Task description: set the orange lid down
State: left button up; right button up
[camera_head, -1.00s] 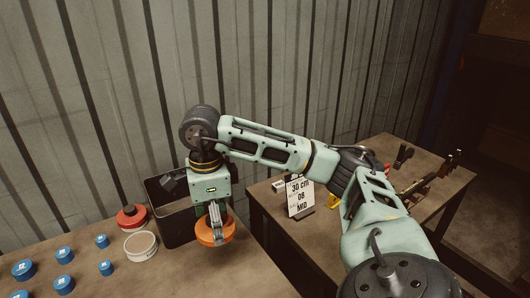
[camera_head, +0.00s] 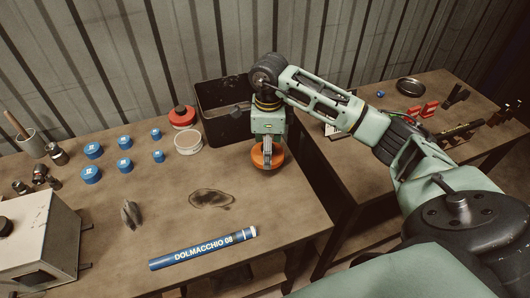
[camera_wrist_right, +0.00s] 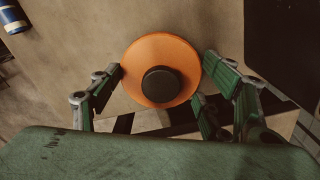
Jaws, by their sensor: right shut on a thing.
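The orange lid (camera_head: 267,157) is in my right gripper (camera_head: 268,147) near the right edge of the left table. In the right wrist view the lid (camera_wrist_right: 179,54) is a round disc with a black knob at its middle. The fingers of my right gripper (camera_wrist_right: 162,78) are on either side of its rim. I cannot tell whether the lid touches the tabletop (camera_head: 270,215) or hangs just above it. My left gripper is not in view.
A black bin (camera_head: 222,128), a white round tub (camera_head: 188,143) and a red-lidded can (camera_head: 182,116) stand left of the lid. Several blue caps (camera_head: 124,166) lie farther left. A blue tube (camera_head: 203,249) lies in front. Tabletop before the lid is mostly clear.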

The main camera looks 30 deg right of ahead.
jog(key=shift+w+a+f, duration=0.2)
jog(key=shift+w+f, duration=0.15)
jog(key=shift+w, duration=0.15)
notch_tip(320, 180, down, 3)
jog(key=shift+f+p, duration=0.15)
jog(key=shift+p, duration=0.8)
jog(key=shift+f, duration=0.3)
jog(key=shift+f, duration=0.1)
jog(key=shift+f, duration=0.15)
jog(key=o, duration=1)
jog(key=shift+o, duration=0.2)
